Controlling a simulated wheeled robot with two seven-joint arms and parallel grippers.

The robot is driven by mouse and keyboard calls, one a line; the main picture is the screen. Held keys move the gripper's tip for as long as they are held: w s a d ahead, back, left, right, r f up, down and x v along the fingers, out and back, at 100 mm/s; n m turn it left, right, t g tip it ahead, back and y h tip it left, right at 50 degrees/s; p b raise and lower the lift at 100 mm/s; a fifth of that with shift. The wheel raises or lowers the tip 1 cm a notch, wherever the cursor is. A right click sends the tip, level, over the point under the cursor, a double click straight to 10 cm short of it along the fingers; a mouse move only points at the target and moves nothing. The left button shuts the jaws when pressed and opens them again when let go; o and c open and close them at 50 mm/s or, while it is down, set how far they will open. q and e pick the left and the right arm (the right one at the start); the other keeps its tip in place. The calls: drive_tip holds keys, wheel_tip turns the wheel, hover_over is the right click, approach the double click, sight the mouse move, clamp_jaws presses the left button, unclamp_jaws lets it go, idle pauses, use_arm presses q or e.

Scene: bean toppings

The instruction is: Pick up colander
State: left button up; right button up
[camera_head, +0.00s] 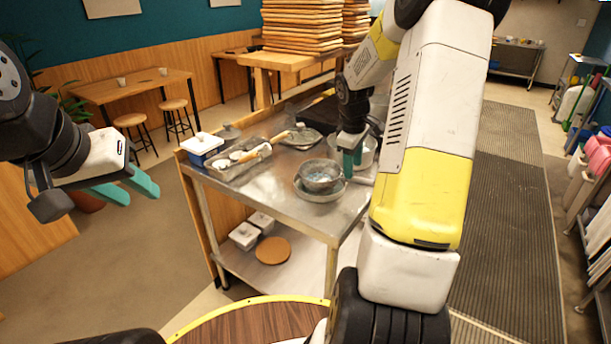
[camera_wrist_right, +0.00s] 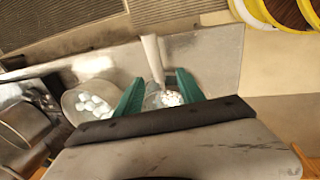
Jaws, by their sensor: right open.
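A grey metal colander (camera_head: 320,174) sits in a wider metal bowl (camera_head: 318,194) near the front of the steel table. My right gripper (camera_head: 352,162) is just right of the colander, pointing down. In the right wrist view my right gripper (camera_wrist_right: 161,92) is open. A pale handle (camera_wrist_right: 152,60) and a vessel with small white pieces (camera_wrist_right: 168,99) show between its fingers. I cannot tell whether the fingers touch them. My left gripper (camera_head: 128,190) is open and empty at the far left, away from the table.
The steel table (camera_head: 277,203) also holds a pot (camera_head: 367,152) behind my right gripper, a tray (camera_head: 230,170) and a white container (camera_head: 202,150). Stacked boards (camera_head: 300,30) stand behind.

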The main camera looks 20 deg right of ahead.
sight(337, 181)
drive_tip(key=f, duration=0.2)
drive_tip(key=w+f, duration=0.1)
drive_tip(key=f, duration=0.1)
drive_tip(key=d+f, duration=0.1)
drive_tip(key=f, duration=0.2)
drive_tip(key=shift+w, duration=0.35)
drive_tip(key=shift+r, duration=0.1)
clamp_jaws()
